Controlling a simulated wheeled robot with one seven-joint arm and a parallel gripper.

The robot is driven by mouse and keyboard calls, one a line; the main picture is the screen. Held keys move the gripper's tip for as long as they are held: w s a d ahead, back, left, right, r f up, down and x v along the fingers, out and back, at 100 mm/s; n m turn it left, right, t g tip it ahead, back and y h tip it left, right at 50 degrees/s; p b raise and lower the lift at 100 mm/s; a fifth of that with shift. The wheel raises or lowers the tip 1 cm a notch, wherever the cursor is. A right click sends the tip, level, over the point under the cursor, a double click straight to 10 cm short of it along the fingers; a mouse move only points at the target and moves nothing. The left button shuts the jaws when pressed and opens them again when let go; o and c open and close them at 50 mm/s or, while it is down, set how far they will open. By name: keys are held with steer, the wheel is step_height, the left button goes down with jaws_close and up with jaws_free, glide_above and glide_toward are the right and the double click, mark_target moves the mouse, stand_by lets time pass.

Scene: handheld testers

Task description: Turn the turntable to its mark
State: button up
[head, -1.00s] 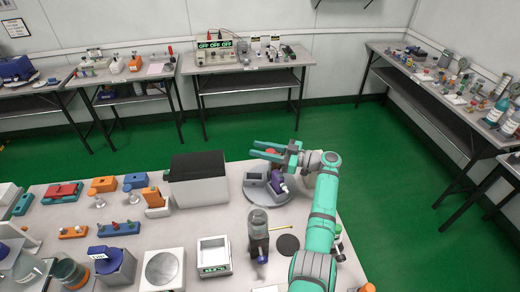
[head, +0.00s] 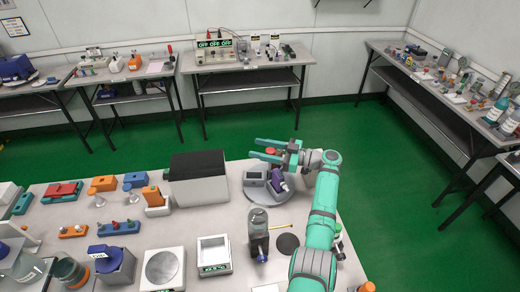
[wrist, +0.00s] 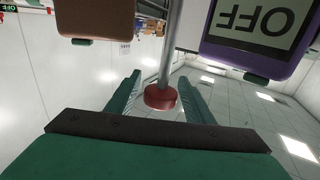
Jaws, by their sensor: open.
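The turntable (head: 257,198) is a grey disc at the right end of the near bench in the head view. A grey box-like device (head: 255,180) and a purple device (head: 278,183) stand on it. My gripper (head: 262,149) is open above the turntable's far side, its teal fingers pointing left. A red knob (head: 270,151) shows between the fingers. In the wrist view the red knob (wrist: 160,97) sits at the end of a metal post, between the open fingers, with gaps on both sides. The purple device (wrist: 262,28) reads OFF upside down there. I cannot make out the mark.
A black-topped grey box (head: 198,180) stands just left of the turntable. A clear-topped bottle (head: 258,232), a dark disc (head: 288,243) and a yellow stick (head: 281,226) are in front of it. The green floor (head: 230,130) behind the bench is clear.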

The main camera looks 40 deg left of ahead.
steer(key=v, duration=1)
steer(key=shift+d, duration=0.3)
steer(key=shift+w, duration=0.1)
steer(key=shift+c, duration=0.6)
